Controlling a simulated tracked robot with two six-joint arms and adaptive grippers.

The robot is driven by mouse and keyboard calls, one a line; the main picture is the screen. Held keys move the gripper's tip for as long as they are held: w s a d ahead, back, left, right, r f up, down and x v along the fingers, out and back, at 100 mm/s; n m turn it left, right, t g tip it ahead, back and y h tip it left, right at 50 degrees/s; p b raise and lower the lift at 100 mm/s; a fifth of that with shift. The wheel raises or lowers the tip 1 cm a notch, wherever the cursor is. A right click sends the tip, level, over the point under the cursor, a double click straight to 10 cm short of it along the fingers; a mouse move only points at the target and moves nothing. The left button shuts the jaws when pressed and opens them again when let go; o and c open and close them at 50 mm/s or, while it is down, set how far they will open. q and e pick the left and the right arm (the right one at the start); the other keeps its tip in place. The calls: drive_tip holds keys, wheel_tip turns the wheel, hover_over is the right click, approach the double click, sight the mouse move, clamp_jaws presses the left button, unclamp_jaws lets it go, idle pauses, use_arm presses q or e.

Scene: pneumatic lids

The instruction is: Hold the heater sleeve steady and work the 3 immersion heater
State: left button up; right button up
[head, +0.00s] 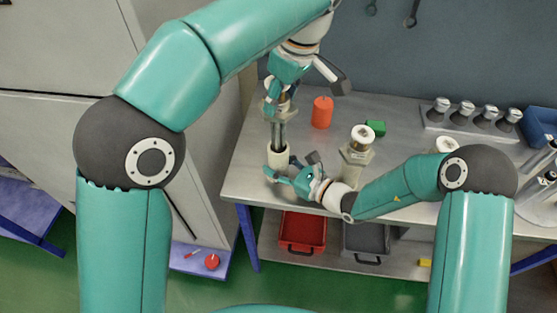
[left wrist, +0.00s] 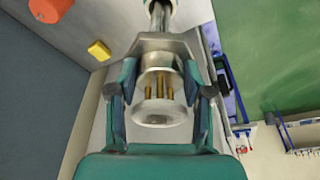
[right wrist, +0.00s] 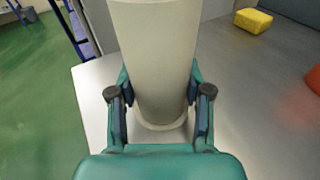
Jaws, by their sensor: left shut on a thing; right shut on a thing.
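The immersion heater (head: 278,133) hangs upright under my left gripper (head: 273,100), with metal rods running down to the mouth of the heater sleeve. My left gripper is shut on the heater's metal head (left wrist: 160,82), which shows brass pins in the left wrist view. The cream heater sleeve (head: 278,157) stands upright near the bench's left edge. The rods' lower ends are hidden at its mouth; how deep they reach I cannot tell. My right gripper (head: 283,177) is shut on the sleeve low down, and the sleeve (right wrist: 155,60) fills the space between its fingers in the right wrist view.
An orange cylinder (head: 322,112) and a green block (head: 376,128) stand behind on the bench (head: 245,175). A capped cylinder (head: 357,155) stands right of the sleeve. A rack of several grey-topped items (head: 465,125) is at the back right. Red (head: 302,232) and grey (head: 366,240) bins sit below.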

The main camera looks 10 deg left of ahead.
use_arm(q)
drive_tip(key=shift+r, duration=0.65)
use_arm(e)
drive_tip(key=shift+f, duration=0.1)
use_arm(q)
drive_tip(key=shift+r, duration=0.15)
drive_tip(key=shift+w+a+v, duration=0.1)
drive_tip(key=shift+a+v, duration=0.05)
drive_tip(key=shift+v, duration=0.65)
drive_tip(key=shift+w+a+v, duration=0.1)
drive_tip(key=shift+a+v, duration=0.1)
drive_tip(key=shift+v, duration=0.6)
drive_tip(key=shift+w+a+v, duration=0.1)
drive_tip(key=shift+a+v, duration=0.05)
drive_tip(key=shift+v, duration=0.65)
drive_tip(key=shift+r, duration=0.1)
use_arm(e)
drive_tip(key=o, duration=1.1)
drive_tip(key=shift+o, duration=0.2)
drive_tip(key=shift+d, duration=0.1)
drive_tip(key=v, duration=1.1)
drive_tip(key=shift+s+d, duration=0.1)
drive_tip(key=shift+d, duration=0.2)
drive_tip(key=shift+s, duration=0.1)
